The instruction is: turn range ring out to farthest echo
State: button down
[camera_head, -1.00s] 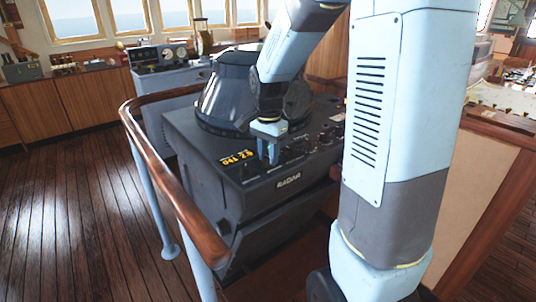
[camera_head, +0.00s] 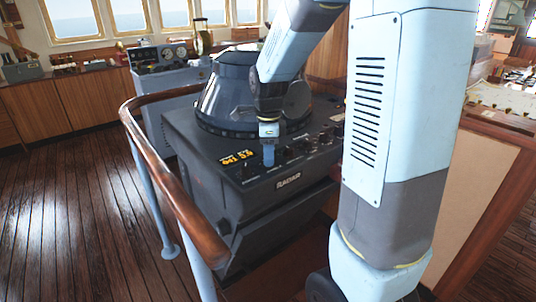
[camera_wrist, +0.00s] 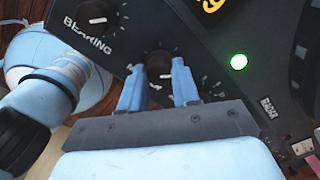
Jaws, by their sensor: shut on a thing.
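The radar console (camera_head: 205,175) stands in the middle of the body view, with a dark round viewing hood (camera_head: 222,100) on top. Yellow digits (camera_head: 236,158) glow on its panel, too small to read surely. My gripper (camera_head: 268,158) points down at the row of knobs along the panel's front. In the wrist view my gripper (camera_wrist: 160,78) is shut on a black knob (camera_wrist: 159,64) with a white pointer mark, one blue finger on each side. The fingers and palm hide most of its label. The knob marked BEARING (camera_wrist: 96,14) sits beside it, untouched.
A green lamp (camera_wrist: 238,62) is lit beside the held knob. More knobs (camera_head: 310,143) line the panel to the right. A wooden handrail (camera_head: 175,205) curves around the console's left side. Open plank floor (camera_head: 70,210) lies further left.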

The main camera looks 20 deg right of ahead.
jog(key=shift+m, duration=0.7)
jog(key=c, duration=0.8)
grip_release()
jog(key=shift+r, duration=0.1)
notch_tip(320, 180, up, 14)
jog(key=shift+f, duration=0.2)
jog(key=s+n+t, duration=0.2)
jog(key=s+n, duration=0.4)
jog(key=n, duration=0.1)
jog(key=s+n+t, duration=0.1)
jog(key=s+n, duration=0.6)
jog(key=n, duration=0.1)
jog(key=s+n+t, duration=0.2)
jog(key=s+n, duration=0.4)
jog(key=n, duration=0.2)
jog(key=shift+s+r+t, duration=0.25)
jog(key=shift+r+t, duration=0.05)
jog(key=shift+r, duration=0.05)
